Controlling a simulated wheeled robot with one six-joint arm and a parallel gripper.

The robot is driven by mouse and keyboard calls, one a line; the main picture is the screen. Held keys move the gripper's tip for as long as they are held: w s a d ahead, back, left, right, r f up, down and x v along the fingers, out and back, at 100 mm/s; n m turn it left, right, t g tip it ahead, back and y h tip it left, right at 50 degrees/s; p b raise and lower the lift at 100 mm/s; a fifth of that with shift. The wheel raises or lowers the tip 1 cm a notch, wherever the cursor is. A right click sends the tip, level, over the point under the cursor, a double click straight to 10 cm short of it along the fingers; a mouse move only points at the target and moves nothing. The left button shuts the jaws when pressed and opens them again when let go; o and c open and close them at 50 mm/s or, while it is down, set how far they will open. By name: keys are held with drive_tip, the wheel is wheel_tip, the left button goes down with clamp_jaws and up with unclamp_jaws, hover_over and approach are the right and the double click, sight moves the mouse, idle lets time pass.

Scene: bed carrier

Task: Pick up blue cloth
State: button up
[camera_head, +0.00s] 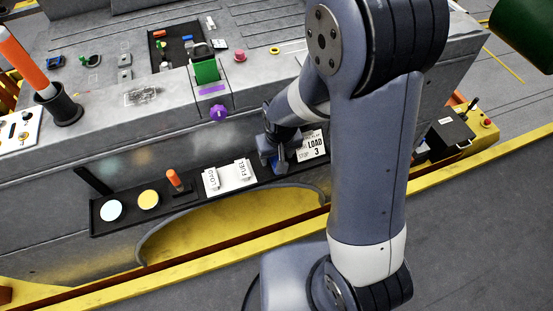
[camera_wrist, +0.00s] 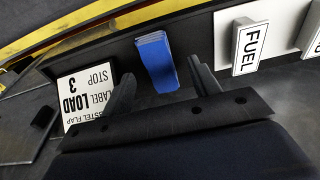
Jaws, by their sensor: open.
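The blue cloth (camera_wrist: 157,62) shows in the wrist view as a folded blue strip on the dark shelf, between the label card and the FUEL block. My gripper (camera_wrist: 160,70) is open, with one finger on each side of the cloth in the picture. Nothing is held. I cannot tell how far the fingertips are above the cloth. In the head view my gripper (camera_head: 279,158) hangs over the right part of the shelf, and the cloth is mostly or wholly hidden by it.
The LOAD 3 card (camera_head: 314,146) stands right of my gripper. A white plate with FUEL lettering (camera_head: 230,176) is left of it. Further left on the black shelf (camera_head: 98,229) are an orange handle (camera_head: 174,179), a yellow disc (camera_head: 148,199) and a white disc (camera_head: 111,210). A purple knob (camera_head: 219,113) juts out above.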

sight(277, 159)
drive_tip(key=shift+w+f, duration=0.1)
drive_tip(key=shift+f, duration=0.7)
drive_tip(key=shift+c, duration=0.6)
drive_tip(key=c, duration=0.9)
drive_tip(key=shift+c, duration=0.2)
wheel_tip(277, 159, up, 10)
drive_tip(key=o, duration=0.5)
drive_tip(key=shift+c, duration=0.2)
drive_tip(key=c, duration=0.4)
